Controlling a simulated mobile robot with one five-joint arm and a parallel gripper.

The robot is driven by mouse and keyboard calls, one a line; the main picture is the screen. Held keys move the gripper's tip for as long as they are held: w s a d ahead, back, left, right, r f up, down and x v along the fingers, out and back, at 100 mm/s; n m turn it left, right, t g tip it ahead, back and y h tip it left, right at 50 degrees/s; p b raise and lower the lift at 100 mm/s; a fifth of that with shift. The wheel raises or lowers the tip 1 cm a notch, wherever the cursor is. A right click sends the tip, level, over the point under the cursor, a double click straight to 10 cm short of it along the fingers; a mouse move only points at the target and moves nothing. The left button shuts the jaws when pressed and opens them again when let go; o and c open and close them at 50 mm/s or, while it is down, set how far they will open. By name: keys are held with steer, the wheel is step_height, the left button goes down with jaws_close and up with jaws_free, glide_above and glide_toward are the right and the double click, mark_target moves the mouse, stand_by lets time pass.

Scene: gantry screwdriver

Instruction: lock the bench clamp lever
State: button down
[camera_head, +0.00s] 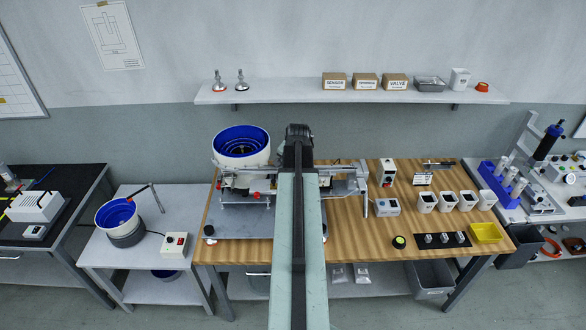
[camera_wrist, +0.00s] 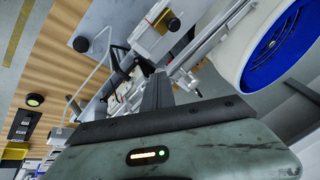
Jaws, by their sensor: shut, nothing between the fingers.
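The gantry fixture (camera_head: 235,218) stands on the wooden bench (camera_head: 350,235), on a grey base plate. A small red part (camera_head: 257,195) shows on its front, left of my arm; I cannot tell whether it is the clamp lever. My gripper (camera_wrist: 157,85) is shut and empty in the wrist view, with its dark fingers pointing at the fixture's rails and brackets (camera_wrist: 155,40). I cannot tell whether the fingers touch anything. In the head view my arm covers the fixture's middle and hides the fingers.
A white bowl feeder with blue inside (camera_head: 241,145) stands behind the fixture; its rim (camera_wrist: 235,45) is close right of my fingers in the wrist view. White cups (camera_head: 447,201), a yellow tray (camera_head: 487,233) and a round black-green button (camera_head: 398,242) occupy the bench's right side.

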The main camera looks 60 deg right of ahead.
steer(key=shift+w+a, duration=0.1)
steer(key=shift+w, duration=0.05)
steer(key=shift+s+d, duration=0.5)
steer(key=shift+s, duration=0.05)
steer(key=a+p+v, duration=0.1)
steer(key=p+v, duration=1)
steer(key=v, duration=0.2)
steer(key=shift+s+p, duration=0.3)
steer(key=shift+s, duration=0.15)
steer(key=shift+f, duration=0.2)
